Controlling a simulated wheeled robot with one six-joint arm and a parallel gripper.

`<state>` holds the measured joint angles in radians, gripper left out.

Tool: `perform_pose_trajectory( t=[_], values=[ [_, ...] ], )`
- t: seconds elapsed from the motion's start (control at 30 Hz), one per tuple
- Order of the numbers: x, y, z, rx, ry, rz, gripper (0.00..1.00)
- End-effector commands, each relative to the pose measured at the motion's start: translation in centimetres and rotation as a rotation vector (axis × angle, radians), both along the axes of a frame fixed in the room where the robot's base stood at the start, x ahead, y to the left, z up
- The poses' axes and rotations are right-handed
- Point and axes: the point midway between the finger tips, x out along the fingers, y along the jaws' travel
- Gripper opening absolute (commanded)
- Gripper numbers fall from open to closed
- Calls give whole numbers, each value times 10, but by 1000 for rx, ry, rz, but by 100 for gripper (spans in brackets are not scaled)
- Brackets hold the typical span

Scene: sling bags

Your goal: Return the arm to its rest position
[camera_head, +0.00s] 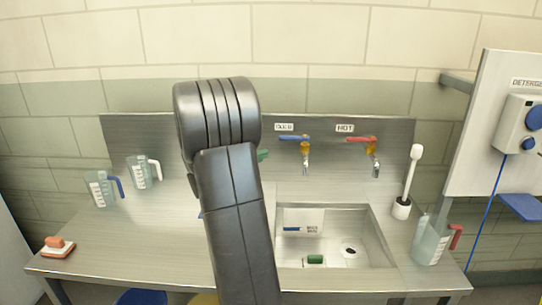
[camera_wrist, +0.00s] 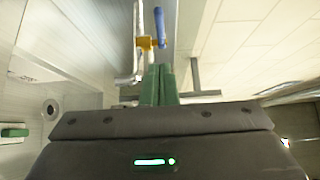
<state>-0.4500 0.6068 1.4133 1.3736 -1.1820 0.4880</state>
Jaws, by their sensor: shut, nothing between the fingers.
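My arm rises through the middle of the head view and bends at a dark grey joint in front of the back wall. My gripper is mostly hidden behind it there; a small green bit shows just right of the arm. In the wrist view, the green fingers of my gripper (camera_wrist: 158,86) are together and hold nothing. A tap with a blue handle and yellow body (camera_wrist: 147,42) appears beyond the fingertips. The gap between them is hard to judge.
The steel sink (camera_head: 385,250) holds a small green object (camera_head: 314,260). Blue-handled (camera_head: 292,138) and red-handled (camera_head: 362,139) taps stand above it. A white brush (camera_head: 411,175), jugs (camera_head: 432,240) (camera_head: 102,188) (camera_head: 141,172) and an orange-topped scrubber (camera_head: 57,246) stand around. The left counter is largely clear.

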Motion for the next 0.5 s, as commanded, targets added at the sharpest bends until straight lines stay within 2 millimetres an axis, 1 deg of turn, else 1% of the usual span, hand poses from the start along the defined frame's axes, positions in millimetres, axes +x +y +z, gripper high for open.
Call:
perform_pose_trajectory(
  t=[0.03, 0.2, 0.5],
  values=[
    [-4, 5, -1, -1, -1, 2, 0],
    [-13, 13, -1, 0, 0, 0, 0],
    [-14, 13, 0, 0, 0, -1, 0]
  ],
)
